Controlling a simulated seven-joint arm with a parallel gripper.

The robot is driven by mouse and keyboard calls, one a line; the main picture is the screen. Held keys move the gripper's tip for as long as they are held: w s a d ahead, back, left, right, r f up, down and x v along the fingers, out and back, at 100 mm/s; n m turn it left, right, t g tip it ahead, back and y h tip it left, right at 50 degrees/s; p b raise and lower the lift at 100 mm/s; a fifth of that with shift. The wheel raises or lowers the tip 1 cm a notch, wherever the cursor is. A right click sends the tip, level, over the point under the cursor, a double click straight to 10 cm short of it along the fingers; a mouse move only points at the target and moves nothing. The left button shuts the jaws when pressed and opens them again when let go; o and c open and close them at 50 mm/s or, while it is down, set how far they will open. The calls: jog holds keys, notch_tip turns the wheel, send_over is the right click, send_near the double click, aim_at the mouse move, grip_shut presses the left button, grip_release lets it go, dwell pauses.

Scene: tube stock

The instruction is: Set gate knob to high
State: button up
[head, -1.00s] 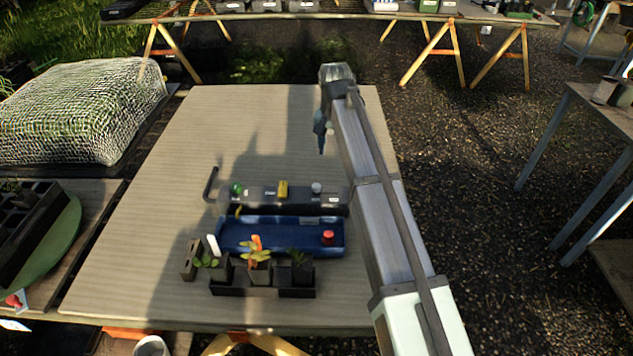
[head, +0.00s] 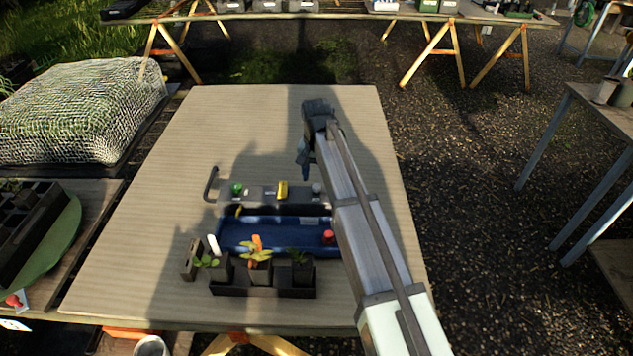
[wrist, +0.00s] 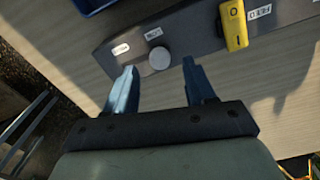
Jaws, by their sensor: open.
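A grey control panel (head: 262,193) stands on the table behind a blue tray. It carries a green knob (head: 237,188), a yellow piece (head: 282,189) and a pale grey round knob (head: 316,188). In the wrist view, the grey round knob (wrist: 160,58) sits between small white labels, whose words I cannot read surely. The yellow piece (wrist: 234,24) is to its right, beside another label. My gripper (wrist: 160,80) is open and empty, its two blue fingers apart, with the grey knob showing just beyond the gap. In the head view my gripper (head: 304,172) hangs above the panel's right end.
The blue tray (head: 275,249) holds a red-topped item (head: 329,237). Small potted plants in a black holder (head: 262,291) stand in front. A dark bent handle (head: 210,184) rises left of the panel. The table's far part (head: 240,120) is clear.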

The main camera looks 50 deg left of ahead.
aim_at(316, 185)
jog(key=shift+f, duration=1.55)
grip_shut()
